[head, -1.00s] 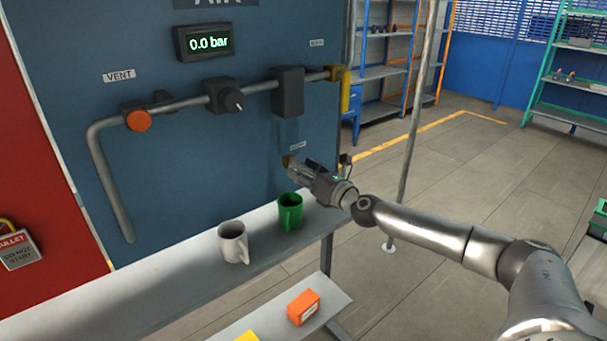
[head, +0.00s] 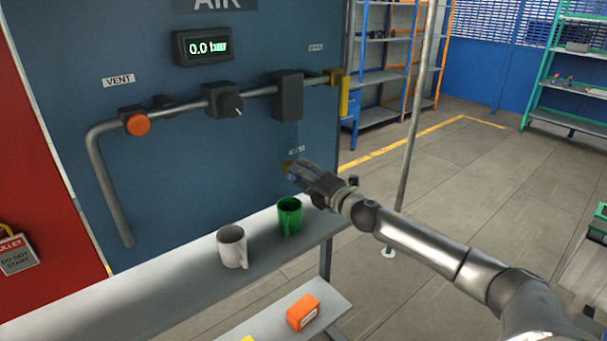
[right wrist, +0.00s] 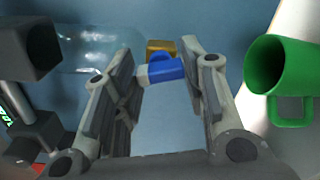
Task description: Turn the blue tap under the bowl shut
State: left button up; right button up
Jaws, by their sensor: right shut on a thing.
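The blue tap (right wrist: 165,70) sits by a brass fitting (right wrist: 160,47) in the right wrist view, between the two fingertips of my right gripper (right wrist: 160,76). The gripper is shut on it. In the head view my right gripper (head: 291,170) is at the blue panel, below the black filter body (head: 287,95), and hides the tap. The clear bowl (head: 288,136) hangs faintly visible under that body; it also shows in the right wrist view (right wrist: 100,50). My left gripper is not in view.
A green mug (head: 289,216) stands on the grey shelf close below my right gripper, with a white mug (head: 232,248) to its left. An orange box (head: 303,312) lies on a lower shelf. A pipe with an orange vent button (head: 138,124) runs along the panel. A display reads 0.0 bar (head: 204,46).

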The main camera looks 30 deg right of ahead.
jog(key=shift+d+m+p, duration=0.1)
jog(key=shift+m+p, duration=0.2)
jog(key=shift+m, duration=1.3)
jog(key=o, duration=1)
jog(key=shift+s+f, duration=0.1)
jog(key=shift+s+d, duration=0.15)
jog(key=shift+s, duration=1.8)
jog(key=shift+s+d, duration=0.15)
jog(key=shift+s, duration=1.8)
jog(key=shift+s+d, duration=0.15)
jog(key=shift+s, duration=1.8)
